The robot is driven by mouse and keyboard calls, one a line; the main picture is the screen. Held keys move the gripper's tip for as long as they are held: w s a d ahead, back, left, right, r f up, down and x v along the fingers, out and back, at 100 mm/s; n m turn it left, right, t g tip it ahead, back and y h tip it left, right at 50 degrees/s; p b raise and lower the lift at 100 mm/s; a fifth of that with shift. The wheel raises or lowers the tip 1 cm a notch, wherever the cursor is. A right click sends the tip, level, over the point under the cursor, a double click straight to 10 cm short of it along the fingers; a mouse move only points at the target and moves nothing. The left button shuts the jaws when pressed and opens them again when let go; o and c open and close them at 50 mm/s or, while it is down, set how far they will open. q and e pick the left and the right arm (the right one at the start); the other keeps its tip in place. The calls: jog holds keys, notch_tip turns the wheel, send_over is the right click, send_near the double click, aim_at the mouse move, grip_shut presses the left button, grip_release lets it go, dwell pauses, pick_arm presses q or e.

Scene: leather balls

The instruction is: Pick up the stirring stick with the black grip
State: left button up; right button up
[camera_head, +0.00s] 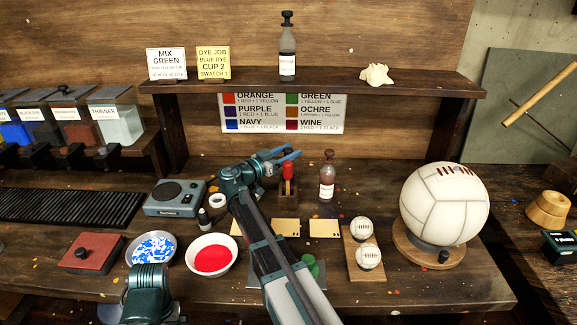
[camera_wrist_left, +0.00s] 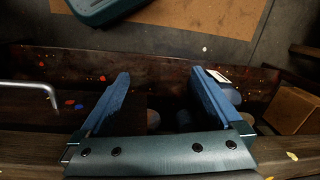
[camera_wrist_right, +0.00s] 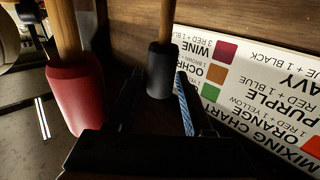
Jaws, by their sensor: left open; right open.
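The stirring stick with the black grip (camera_wrist_right: 160,72) shows in the right wrist view, its pale wooden shaft running to the top edge. In the head view I cannot make it out behind my right gripper (camera_head: 281,156). That gripper is open, with the black grip just ahead of it, close to a blue finger at its right. The other finger is hard to make out, and contact cannot be told. A stick with a red grip (camera_wrist_right: 75,98) stands left of it; it also shows in the head view (camera_head: 288,171). My left gripper (camera_wrist_left: 160,95) is open and empty.
The colour chart (camera_wrist_right: 245,95) is close on the right in the right wrist view. A shelf (camera_head: 355,88) runs above.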

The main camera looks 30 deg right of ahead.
grip_shut()
dwell(0.3)
